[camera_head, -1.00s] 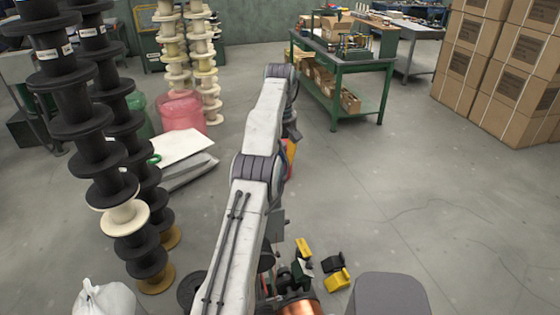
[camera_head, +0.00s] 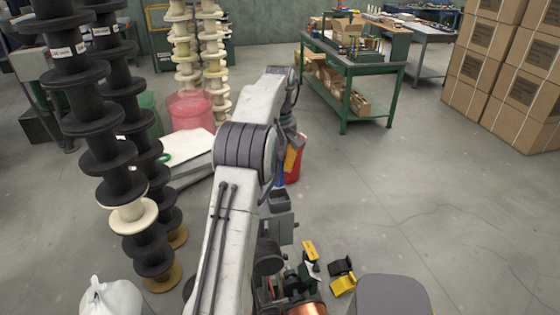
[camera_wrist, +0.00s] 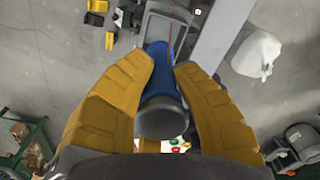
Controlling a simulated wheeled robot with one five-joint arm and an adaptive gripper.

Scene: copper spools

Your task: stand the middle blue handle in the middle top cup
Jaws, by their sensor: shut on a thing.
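My gripper (camera_wrist: 164,66) has its yellow fingers closed around a blue handle (camera_wrist: 160,72) with a dark grey round end, in the wrist view. The handle is clear of the floor as far as I can see. In the head view a yellow finger (camera_head: 290,158) shows beside my arm, with a strip of the blue handle (camera_head: 281,180) below it. My arm hides most of the gripper there. I cannot make out the middle top cup in either view.
Grey metal parts, a copper spool (camera_head: 306,309) and yellow-black pieces (camera_head: 342,275) lie near my base. Tall stacks of black spools (camera_head: 95,120) stand left. A green bench (camera_head: 355,66) is behind.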

